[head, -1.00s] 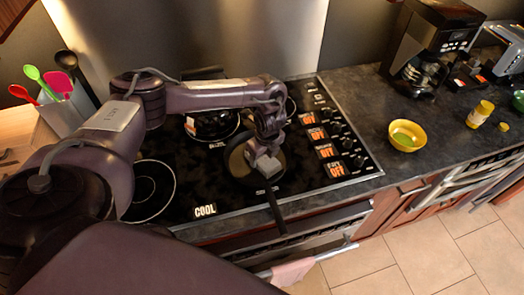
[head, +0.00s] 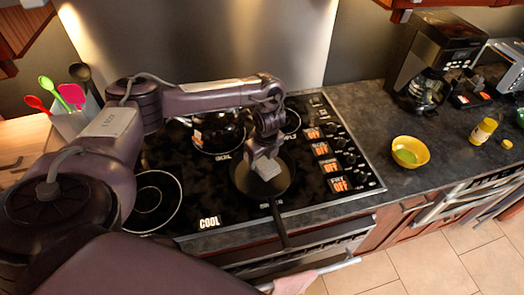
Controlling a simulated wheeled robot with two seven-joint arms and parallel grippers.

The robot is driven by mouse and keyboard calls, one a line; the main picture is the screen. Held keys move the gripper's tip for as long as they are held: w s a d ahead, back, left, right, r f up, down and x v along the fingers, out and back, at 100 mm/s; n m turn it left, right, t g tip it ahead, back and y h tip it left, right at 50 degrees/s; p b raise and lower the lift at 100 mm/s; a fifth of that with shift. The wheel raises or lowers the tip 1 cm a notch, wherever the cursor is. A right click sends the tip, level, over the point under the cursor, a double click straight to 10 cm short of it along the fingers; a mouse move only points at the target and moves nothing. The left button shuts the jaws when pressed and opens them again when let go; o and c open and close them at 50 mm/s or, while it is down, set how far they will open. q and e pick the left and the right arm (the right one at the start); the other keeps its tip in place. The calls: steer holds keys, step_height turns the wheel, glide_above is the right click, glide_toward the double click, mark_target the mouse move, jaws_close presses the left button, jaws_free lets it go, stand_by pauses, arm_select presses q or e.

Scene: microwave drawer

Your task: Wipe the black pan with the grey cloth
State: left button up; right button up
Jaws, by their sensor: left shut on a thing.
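The black pan (head: 246,183) sits on the front right part of the black cooktop, with its handle (head: 279,224) pointing over the front edge. My left gripper (head: 266,155) points down over the pan and is shut on the grey cloth (head: 267,169). The cloth is a small light grey piece over the middle to far part of the pan. It looks to be at the pan's surface, but I cannot be sure of contact. My right gripper is not in view.
A dark pot (head: 218,131) stands behind the pan. Knobs and red "OFF" labels (head: 330,165) lie to its right. A yellow bowl (head: 409,151), bottle (head: 483,131) and coffee maker (head: 436,60) stand on the right counter. A utensil holder (head: 75,122) is at left.

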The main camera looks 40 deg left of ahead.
arm_select(q)
steer(key=shift+r, duration=0.45)
steer(key=shift+a+b, duration=1)
steer(key=shift+a, duration=3.6)
steer(key=shift+d, duration=0.1)
